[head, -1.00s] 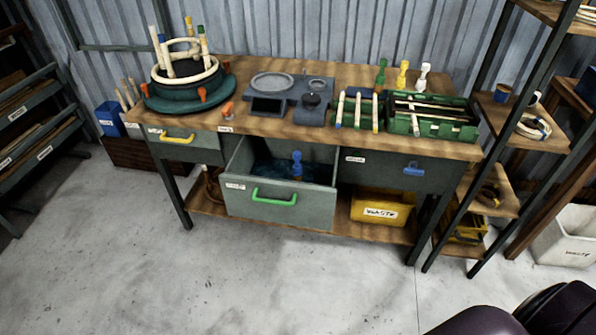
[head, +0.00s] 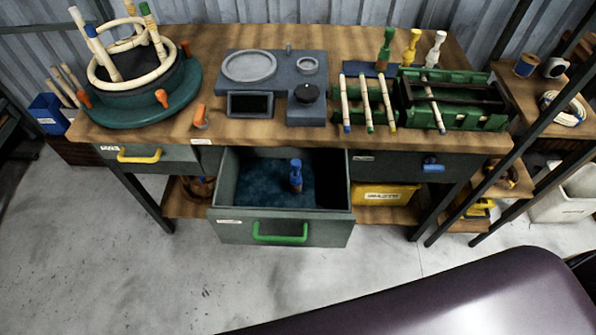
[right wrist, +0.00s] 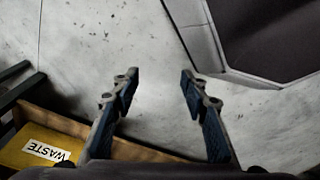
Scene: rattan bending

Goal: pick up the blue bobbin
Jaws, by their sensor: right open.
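The blue bobbin (head: 296,176) stands upright in the open middle drawer (head: 228,232) of the workbench, on a dark blue lining, right of the drawer's middle. The drawer has a green handle (head: 280,236). My right gripper (right wrist: 157,84) shows in the right wrist view with its two fingers apart and nothing between them. It is over the floor, with the yellow waste bin (right wrist: 30,148) at lower left, and the bobbin is not in that view. My left gripper is not in view. A purple-black arm part of mine crosses the lower right of the head view.
On the bench top (head: 240,130) stand a green turntable (head: 190,95) with a rattan ring, a grey scale (head: 290,75), a green rack (head: 470,122) and green, yellow and white bobbins (head: 412,48). Shelves (head: 560,90) stand at the right. The floor in front is clear.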

